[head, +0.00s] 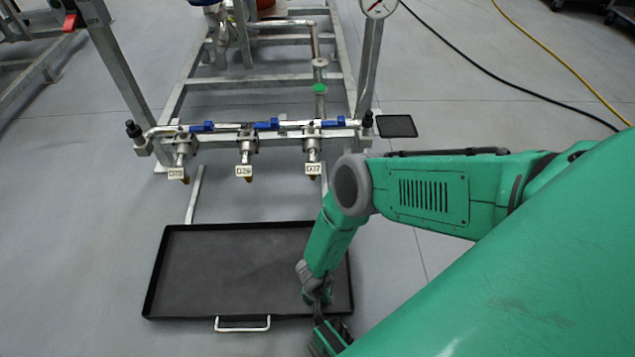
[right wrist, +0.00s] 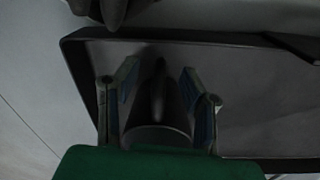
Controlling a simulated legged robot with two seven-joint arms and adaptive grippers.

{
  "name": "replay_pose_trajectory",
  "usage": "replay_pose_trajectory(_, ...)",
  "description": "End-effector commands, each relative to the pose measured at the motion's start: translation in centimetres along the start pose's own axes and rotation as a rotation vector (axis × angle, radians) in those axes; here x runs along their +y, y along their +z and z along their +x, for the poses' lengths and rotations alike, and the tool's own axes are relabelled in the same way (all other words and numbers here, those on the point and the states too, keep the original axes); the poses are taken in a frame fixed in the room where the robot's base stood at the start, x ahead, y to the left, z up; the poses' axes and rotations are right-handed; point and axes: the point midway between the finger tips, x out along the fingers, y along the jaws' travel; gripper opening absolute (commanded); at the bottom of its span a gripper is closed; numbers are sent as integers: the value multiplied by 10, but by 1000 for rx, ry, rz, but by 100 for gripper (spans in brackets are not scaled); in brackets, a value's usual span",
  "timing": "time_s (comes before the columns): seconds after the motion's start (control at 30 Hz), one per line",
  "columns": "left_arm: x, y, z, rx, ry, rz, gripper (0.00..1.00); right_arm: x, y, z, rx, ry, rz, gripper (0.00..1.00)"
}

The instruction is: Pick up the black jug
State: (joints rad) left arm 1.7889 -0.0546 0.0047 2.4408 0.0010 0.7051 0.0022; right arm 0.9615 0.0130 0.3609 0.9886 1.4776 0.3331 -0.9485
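A dark, tapered, rounded object that looks like the black jug (right wrist: 160,107) stands between the fingers of my right gripper (right wrist: 159,72) in the right wrist view. The two fingers are spread, one on each side of it, with gaps visible beside its narrow upper part. Whether they touch its wider lower part I cannot tell. In the head view my right arm reaches down over the right end of the black tray, and I cannot make out the jug there. My left gripper is not in view.
The shallow black tray (head: 165,272) with a white front handle (head: 242,328) lies on the grey floor. Behind it stands a metal skid frame with several blue-handled valves (head: 267,124) and tags. A small dark mat (head: 396,126) lies right of the frame.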

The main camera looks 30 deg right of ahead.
Motion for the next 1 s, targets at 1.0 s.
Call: replay_pose_trajectory(1.0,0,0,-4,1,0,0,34,0,0,-4,0,0,-1,0)
